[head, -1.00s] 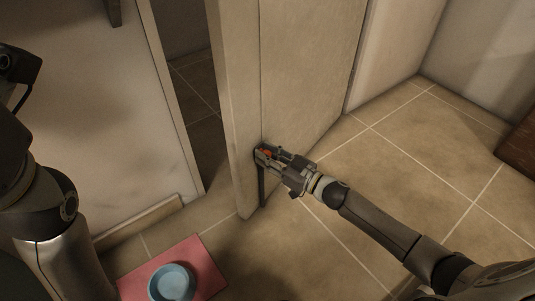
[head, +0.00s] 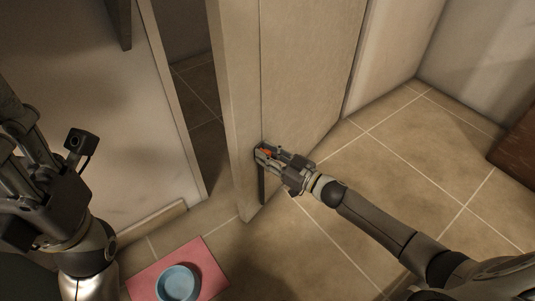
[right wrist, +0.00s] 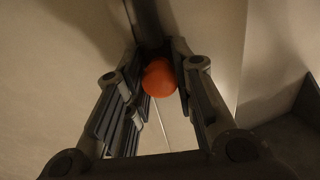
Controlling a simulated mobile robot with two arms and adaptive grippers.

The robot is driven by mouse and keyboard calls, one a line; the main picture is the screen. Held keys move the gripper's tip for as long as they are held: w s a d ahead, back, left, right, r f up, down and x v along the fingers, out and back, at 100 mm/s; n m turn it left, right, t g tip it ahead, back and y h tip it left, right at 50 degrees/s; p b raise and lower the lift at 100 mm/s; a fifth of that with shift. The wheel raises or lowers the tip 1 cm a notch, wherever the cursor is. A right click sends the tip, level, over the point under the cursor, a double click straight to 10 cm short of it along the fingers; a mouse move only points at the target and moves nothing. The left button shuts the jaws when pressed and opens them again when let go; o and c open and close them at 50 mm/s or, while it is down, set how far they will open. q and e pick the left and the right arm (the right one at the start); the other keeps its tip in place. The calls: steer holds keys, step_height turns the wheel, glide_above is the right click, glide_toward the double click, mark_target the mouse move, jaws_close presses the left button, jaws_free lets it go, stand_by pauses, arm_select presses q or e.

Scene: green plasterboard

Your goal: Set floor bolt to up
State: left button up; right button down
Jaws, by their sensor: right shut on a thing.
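The floor bolt (head: 262,188) is a dark upright bar low on the door's face, close to the door's free edge. Its orange knob (head: 266,153) sits near the top of the bar. My right gripper (head: 268,152) is shut on the knob, reaching in from the right. In the right wrist view the orange knob (right wrist: 158,78) shows between the two fingertips (right wrist: 158,62). The bolt's lower end is dim, and I cannot tell whether it touches the floor. My left gripper (head: 22,150) is at the far left, away from the bolt; its jaw state is unclear.
The pale door (head: 310,75) stands ajar, with a dark gap to its left. A red mat (head: 210,263) with a blue bowl (head: 178,283) lies on the floor at the front. A brown wooden piece (head: 520,145) is at the right edge. Tiled floor right of the door is clear.

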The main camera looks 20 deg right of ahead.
steer(key=c, duration=1.2)
jaws_free()
steer(key=shift+r, duration=0.3)
steer(key=shift+f, duration=0.1)
steer(key=v, duration=1.2)
steer(key=shift+a, duration=0.15)
